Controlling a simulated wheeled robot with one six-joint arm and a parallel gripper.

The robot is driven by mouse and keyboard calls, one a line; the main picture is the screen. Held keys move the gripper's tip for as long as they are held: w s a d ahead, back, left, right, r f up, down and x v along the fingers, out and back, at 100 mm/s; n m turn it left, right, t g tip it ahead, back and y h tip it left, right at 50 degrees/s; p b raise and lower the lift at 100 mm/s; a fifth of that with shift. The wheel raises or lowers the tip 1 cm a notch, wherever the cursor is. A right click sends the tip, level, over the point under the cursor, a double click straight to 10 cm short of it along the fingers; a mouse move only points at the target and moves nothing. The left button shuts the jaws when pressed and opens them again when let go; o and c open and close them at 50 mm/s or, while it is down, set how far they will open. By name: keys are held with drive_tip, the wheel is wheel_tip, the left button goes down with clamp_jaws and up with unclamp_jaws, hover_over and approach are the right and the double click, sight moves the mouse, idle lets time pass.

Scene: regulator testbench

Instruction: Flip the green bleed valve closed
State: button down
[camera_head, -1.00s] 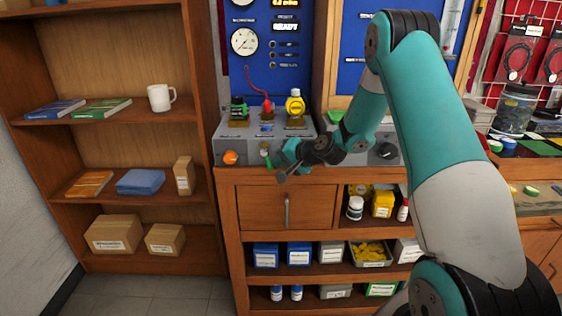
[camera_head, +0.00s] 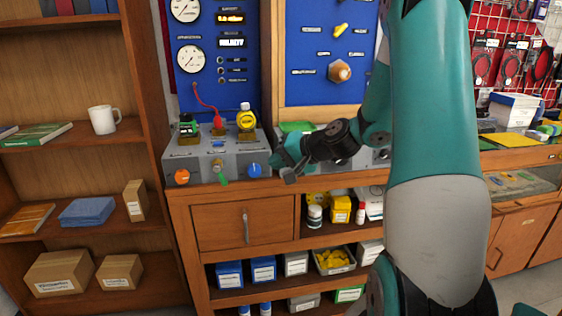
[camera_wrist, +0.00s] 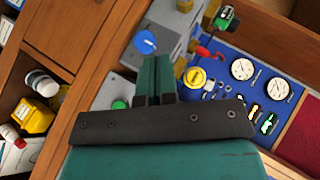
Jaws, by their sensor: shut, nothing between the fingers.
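My gripper (camera_head: 288,176) is to the right of the valve, just right of the blue knob, and apart from the valve. In the wrist view my gripper's fingers (camera_wrist: 156,60) are together with nothing between them.
The blue knob (camera_head: 254,170) is close to my gripper and also shows in the wrist view (camera_wrist: 145,42). An orange knob (camera_head: 181,176) is left of the valve. Green, red and yellow fittings stand on top of the unit. A wooden drawer (camera_head: 240,222) is below.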

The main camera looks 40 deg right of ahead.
drive_tip(key=shift+s+d+r, duration=0.15)
drive_tip(key=shift+s+r, duration=0.1)
drive_tip(key=shift+s, duration=0.25)
drive_tip(key=s+a+r+n+g+y, duration=0.1)
drive_tip(key=s+a+n+g, duration=0.15)
drive_tip(key=a, duration=0.45)
drive_tip(key=s+a+r+n+g+y, duration=0.15)
drive_tip(key=a+n, duration=0.25)
drive_tip(key=a, duration=0.4)
drive_tip(key=s+a+n+g+y, duration=0.1)
drive_tip(key=s+a+n+g, duration=0.15)
drive_tip(key=a, duration=0.45)
drive_tip(key=s+a+n+g+h, duration=0.1)
drive_tip(key=s+a+n, duration=0.3)
drive_tip(key=s, duration=0.4)
drive_tip(key=s+a+r+n+g+h, duration=0.1)
drive_tip(key=s+a+n+g, duration=0.3)
drive_tip(key=s, duration=0.4)
drive_tip(key=shift+a+h, duration=0.45)
drive_tip(key=shift+a, duration=0.05)
